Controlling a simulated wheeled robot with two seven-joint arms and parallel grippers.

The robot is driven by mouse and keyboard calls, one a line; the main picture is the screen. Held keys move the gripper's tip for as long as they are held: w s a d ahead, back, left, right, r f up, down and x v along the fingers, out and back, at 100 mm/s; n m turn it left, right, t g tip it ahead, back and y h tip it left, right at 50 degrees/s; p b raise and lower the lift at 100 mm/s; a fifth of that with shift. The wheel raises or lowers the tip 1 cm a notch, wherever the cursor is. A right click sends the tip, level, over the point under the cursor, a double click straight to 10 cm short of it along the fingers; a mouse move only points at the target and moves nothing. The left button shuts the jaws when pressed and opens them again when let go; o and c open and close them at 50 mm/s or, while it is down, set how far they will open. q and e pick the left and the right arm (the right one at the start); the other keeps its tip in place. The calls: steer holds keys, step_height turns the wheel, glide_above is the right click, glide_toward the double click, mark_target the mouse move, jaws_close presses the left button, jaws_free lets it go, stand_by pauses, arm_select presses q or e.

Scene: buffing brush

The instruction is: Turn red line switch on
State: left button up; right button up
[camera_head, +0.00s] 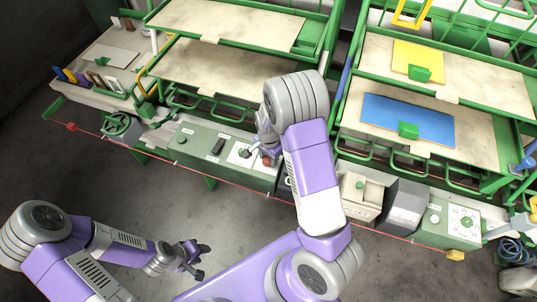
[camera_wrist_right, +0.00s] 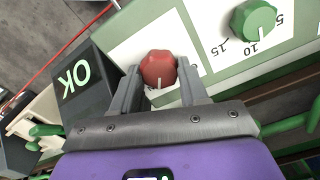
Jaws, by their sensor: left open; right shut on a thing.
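The red line switch is a round red knob (camera_wrist_right: 158,69) with a white mark, on a white plate of the green control panel (camera_wrist_right: 217,77). It also shows in the head view (camera_head: 267,161), partly hidden by my right gripper. My right gripper (camera_wrist_right: 160,82) is shut on the knob, one finger on each side. In the head view, my right gripper (camera_head: 264,154) is at the panel's right part. My left gripper (camera_head: 196,261) is open and empty, low over the floor, away from the panel.
A green dial with numbers (camera_wrist_right: 254,19) sits beside the red knob. A black block marked OK (camera_wrist_right: 82,82) is on the other side. Shelves with a yellow board (camera_head: 414,58) and a blue board (camera_head: 390,117) rise behind. A red line (camera_head: 370,228) runs along the front.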

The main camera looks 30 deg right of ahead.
mark_target(269, 159)
steer(key=shift+m+p, duration=0.45)
steer(key=shift+m, duration=0.55)
steer(key=o, duration=1.1)
steer(key=shift+c, duration=0.2)
step_height(269, 159, up, 8)
steer(key=shift+f+p, duration=0.2)
steer(key=shift+p, duration=0.8)
